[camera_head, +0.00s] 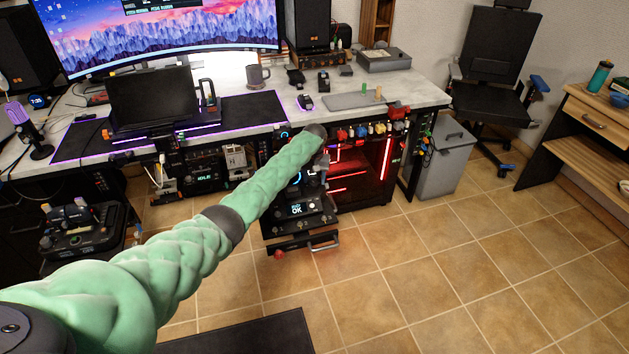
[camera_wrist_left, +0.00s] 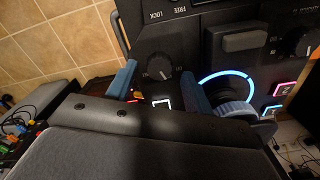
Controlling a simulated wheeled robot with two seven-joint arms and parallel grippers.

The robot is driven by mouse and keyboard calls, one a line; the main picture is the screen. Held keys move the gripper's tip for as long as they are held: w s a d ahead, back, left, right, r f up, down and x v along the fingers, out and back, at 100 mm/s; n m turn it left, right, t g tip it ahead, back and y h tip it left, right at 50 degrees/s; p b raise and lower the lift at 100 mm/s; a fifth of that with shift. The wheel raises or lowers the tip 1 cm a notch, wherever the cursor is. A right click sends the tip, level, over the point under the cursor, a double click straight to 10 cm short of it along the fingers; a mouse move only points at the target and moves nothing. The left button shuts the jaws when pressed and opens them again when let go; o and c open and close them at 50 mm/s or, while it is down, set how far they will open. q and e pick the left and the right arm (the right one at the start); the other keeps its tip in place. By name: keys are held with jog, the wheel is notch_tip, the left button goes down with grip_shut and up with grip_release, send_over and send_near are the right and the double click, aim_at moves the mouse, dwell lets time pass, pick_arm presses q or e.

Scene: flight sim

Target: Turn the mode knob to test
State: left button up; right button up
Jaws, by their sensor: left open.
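In the left wrist view, a dark control panel (camera_wrist_left: 185,42) carries several dials. A black knob (camera_wrist_left: 160,66) with a white pointer line sits between the two blue fingers of my left gripper (camera_wrist_left: 158,88). The fingers are spread and stand apart on either side of it; I cannot tell whether they touch it. The small print around this knob is not readable, so I cannot tell if it is the mode knob. In the head view, my green-sleeved left arm reaches to the black panel unit (camera_head: 297,210) under the desk and hides much of it. My right gripper is not in view.
A blue-ringed dial (camera_wrist_left: 228,92) lies right beside the right-hand finger, and another knob (camera_wrist_left: 304,44) is at the far right. A block-shaped handle (camera_wrist_left: 244,40) stands out near the FREE and LOCK labels. The desk (camera_head: 425,92) is above; the tiled floor (camera_head: 400,260) is clear.

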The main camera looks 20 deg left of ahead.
pick_arm(q)
jog(key=shift+f, duration=0.8)
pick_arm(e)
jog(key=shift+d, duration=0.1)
pick_arm(q)
jog(key=shift+c, duration=0.4)
jog(key=c, duration=0.9)
